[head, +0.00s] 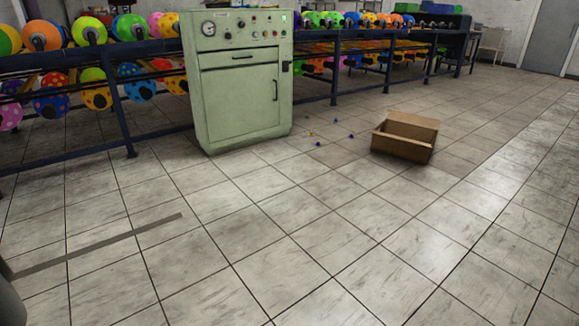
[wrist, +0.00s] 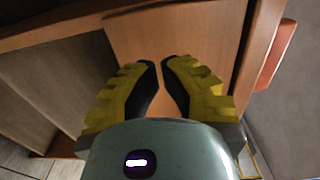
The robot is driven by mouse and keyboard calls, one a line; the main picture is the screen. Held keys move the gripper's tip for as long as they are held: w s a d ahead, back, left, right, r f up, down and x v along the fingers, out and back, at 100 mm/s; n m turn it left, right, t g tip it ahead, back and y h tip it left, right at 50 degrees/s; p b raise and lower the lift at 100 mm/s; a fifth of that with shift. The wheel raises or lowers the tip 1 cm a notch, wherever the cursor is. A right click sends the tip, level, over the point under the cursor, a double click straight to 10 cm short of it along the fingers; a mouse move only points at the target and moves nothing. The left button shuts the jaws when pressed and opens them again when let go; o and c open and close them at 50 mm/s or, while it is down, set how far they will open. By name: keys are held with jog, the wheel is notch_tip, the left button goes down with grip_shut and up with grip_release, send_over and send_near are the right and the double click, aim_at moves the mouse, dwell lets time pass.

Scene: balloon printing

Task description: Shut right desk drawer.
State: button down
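In the wrist view, my gripper (wrist: 160,66) has yellow ribbed fingers with black inner pads. The fingertips are nearly together, with only a thin gap and nothing visible between them. Just beyond them is a reddish-brown wooden panel (wrist: 190,33), which looks like part of a desk. I cannot tell if it is the right drawer's front, or whether the fingers touch it. A wooden edge runs along its top left, and a darker grey-brown panel (wrist: 30,90) lies to the left. No drawer handle shows. The head view shows neither the desk nor my gripper.
In the wrist view, an orange-red object (wrist: 277,55) stands right of the wood. In the head view, a green cabinet (head: 243,105) stands before racks of balloons, and an open cardboard box (head: 403,149) and several small bits lie on the tiles.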

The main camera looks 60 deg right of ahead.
jog(key=p+v, duration=0.2)
jog(key=v, duration=0.6)
jog(key=shift+r+p, duration=0.3)
jog(key=shift+p, duration=0.05)
jog(key=shift+w, duration=0.15)
